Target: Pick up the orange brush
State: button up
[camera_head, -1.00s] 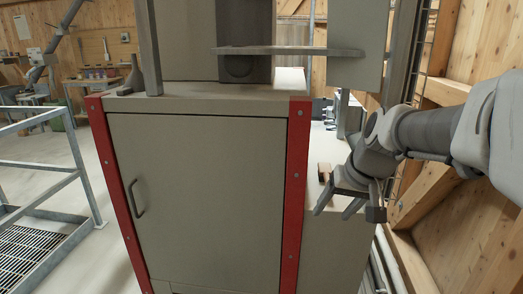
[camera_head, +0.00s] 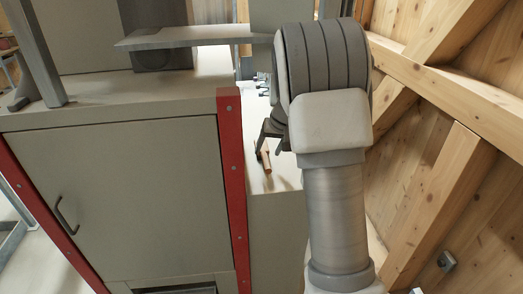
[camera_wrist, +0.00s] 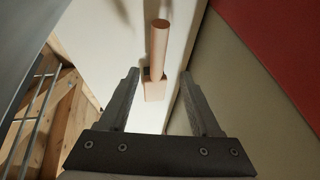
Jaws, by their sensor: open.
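The orange brush (camera_head: 266,161) lies on a pale ledge right of the red-edged cabinet, partly hidden by my gripper. In the wrist view the brush (camera_wrist: 157,48) has a round handle pointing up in the picture and a block-like end. My gripper (camera_wrist: 160,74) is open. Its two fingers are on either side of the block end in the picture, with gaps on both sides; the distance down to it is unclear. In the head view my gripper (camera_head: 270,143) is mostly hidden behind my arm.
The grey cabinet (camera_head: 120,190) with a red edge post (camera_head: 231,170) stands close on the left. A flat grey bar (camera_head: 190,37) juts out above it. A timber wall (camera_head: 450,170) is close on the right. The ledge (camera_head: 262,182) between is narrow.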

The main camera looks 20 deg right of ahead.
aim_at(266, 157)
jog(key=shift+d+x, duration=0.2)
jog(key=shift+x, duration=3)
grip_shut()
